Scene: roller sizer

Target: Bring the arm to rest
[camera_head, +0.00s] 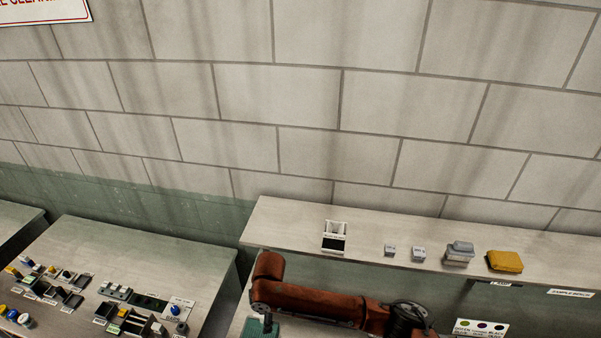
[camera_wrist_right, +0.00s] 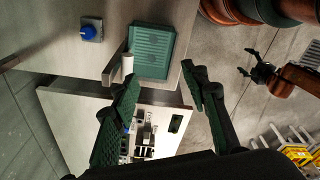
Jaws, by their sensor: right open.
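My right arm, rust-brown, reaches in from the lower right of the head view; its gripper is hidden there. In the right wrist view my right gripper (camera_wrist_right: 160,92) is open, its two dark green textured fingers well apart with nothing between them. A green ribbed tray (camera_wrist_right: 152,50) lies on the bench beyond the fingers, apart from them. A small part of a green thing (camera_head: 262,328) shows under the arm in the head view. A dark gripper on a brown arm, which looks like my left gripper (camera_wrist_right: 247,65), shows small at the right wrist view's right side, its fingers spread.
A shelf (camera_head: 290,222) holds a white holder (camera_head: 335,236), small grey blocks (camera_head: 418,254) and a yellow sponge-like block (camera_head: 505,261). A control desk (camera_head: 150,250) with buttons stands left. A blue knob (camera_wrist_right: 90,30) sits on the bench. Bare floor (camera_wrist_right: 240,100) shows beside the bench.

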